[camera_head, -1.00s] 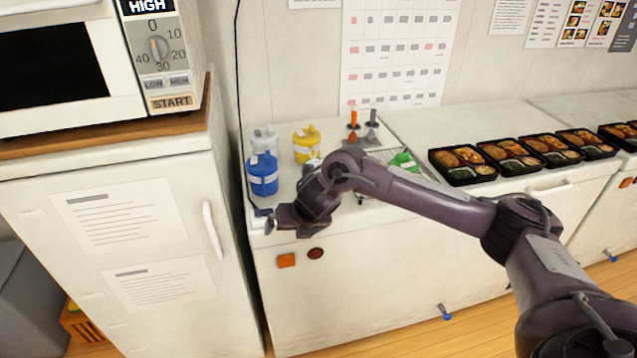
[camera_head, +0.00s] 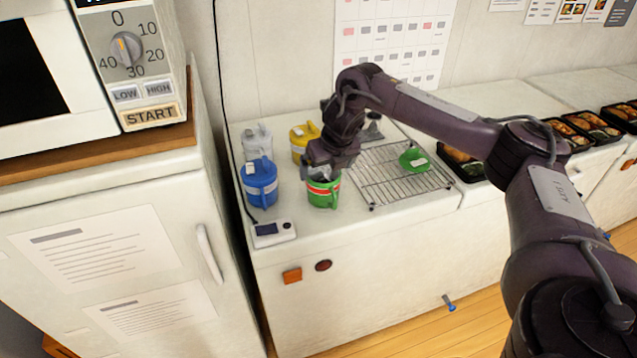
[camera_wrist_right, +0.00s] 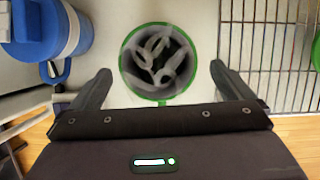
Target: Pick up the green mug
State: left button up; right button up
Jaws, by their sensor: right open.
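The green mug (camera_head: 323,192) stands upright on the white counter, with a red and white band and its handle toward the front. In the right wrist view the mug (camera_wrist_right: 158,100) shows from above as a green rim around a grey inside with pale shapes. My right gripper (camera_head: 322,172) is over the mug and hides part of its top. In the wrist view the two fingers of my right gripper (camera_wrist_right: 158,80) are spread wide, one on each side of the mug, with gaps between them and the rim. My left gripper is not in view.
A blue mug (camera_head: 261,185) stands close left of the green mug. A yellow mug (camera_head: 301,140) and a white mug (camera_head: 257,142) stand behind. A wire rack (camera_head: 388,184) with a green lid (camera_head: 413,160) lies to the right. A small white device (camera_head: 272,233) is at the front edge.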

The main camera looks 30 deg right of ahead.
aim_at(323, 179)
jog(key=f, duration=0.1)
jog(key=f+p, duration=0.1)
jog(key=shift+w+f, duration=0.2)
jog(key=shift+f, duration=0.15)
jog(key=p+x, duration=0.1)
jog(key=x, duration=0.1)
jog(key=shift+w+f, duration=0.15)
jog(key=shift+f, duration=0.15)
jog(key=shift+w+f, duration=0.2)
jog(key=shift+f, duration=0.25)
jog(key=shift+c, duration=1.3)
jog(key=c, duration=0.9)
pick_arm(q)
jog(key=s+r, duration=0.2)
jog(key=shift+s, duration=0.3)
pick_arm(e)
jog(key=shift+r, duration=0.1)
jog(key=shift+c, duration=0.7)
jog(key=shift+w+r, duration=0.1)
jog(key=shift+r, duration=0.05)
